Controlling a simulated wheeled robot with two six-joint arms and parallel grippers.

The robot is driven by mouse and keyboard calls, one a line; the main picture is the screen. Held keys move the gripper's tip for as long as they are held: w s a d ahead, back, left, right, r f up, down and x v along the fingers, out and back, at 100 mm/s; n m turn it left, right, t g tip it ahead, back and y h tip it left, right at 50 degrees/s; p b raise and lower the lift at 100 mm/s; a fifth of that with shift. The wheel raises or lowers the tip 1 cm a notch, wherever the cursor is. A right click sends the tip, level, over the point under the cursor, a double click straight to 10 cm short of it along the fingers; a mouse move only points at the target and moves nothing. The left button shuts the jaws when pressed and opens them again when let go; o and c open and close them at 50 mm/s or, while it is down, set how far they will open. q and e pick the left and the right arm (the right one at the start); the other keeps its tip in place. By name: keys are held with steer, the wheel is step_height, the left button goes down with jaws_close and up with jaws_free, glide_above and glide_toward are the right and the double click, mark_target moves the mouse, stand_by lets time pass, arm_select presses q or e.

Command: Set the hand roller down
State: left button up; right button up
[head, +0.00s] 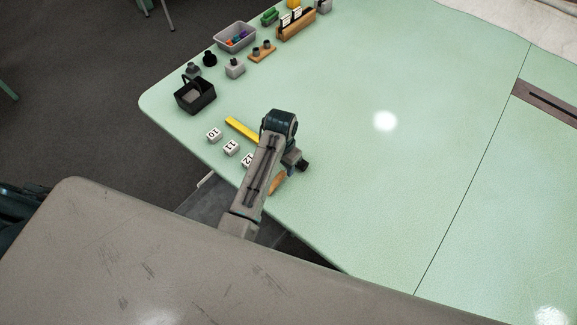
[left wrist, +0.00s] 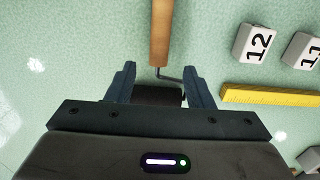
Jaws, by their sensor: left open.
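The hand roller has a wooden handle (left wrist: 161,35), a bent metal rod and a dark roller head (left wrist: 157,95). In the left wrist view the head is between the two fingers of my left gripper (left wrist: 160,88), which are apart with space beside the head. The handle points away from the gripper. In the head view the handle (head: 277,182) shows near the table's front edge, beside my left arm. The roller appears to lie on the green table (head: 420,130). My left gripper (head: 298,162) is low over the table, partly hidden by my arm.
A yellow bar (head: 242,129) and numbered white blocks (head: 231,147) lie left of my arm. A black basket (head: 195,96), a grey bin (head: 234,37) and a wooden rack (head: 296,24) stand farther back. The table's middle is clear. A slotted strip (head: 548,101) is at right.

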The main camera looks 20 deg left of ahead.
mark_target(283, 171)
arm_select(q)
step_height(283, 171, down, 3)
steer(key=shift+s+d+f+p, duration=0.1)
steer(key=shift+f+p, duration=0.05)
steer(key=shift+p, duration=0.6)
steer(key=shift+f, duration=0.45)
jaws_close()
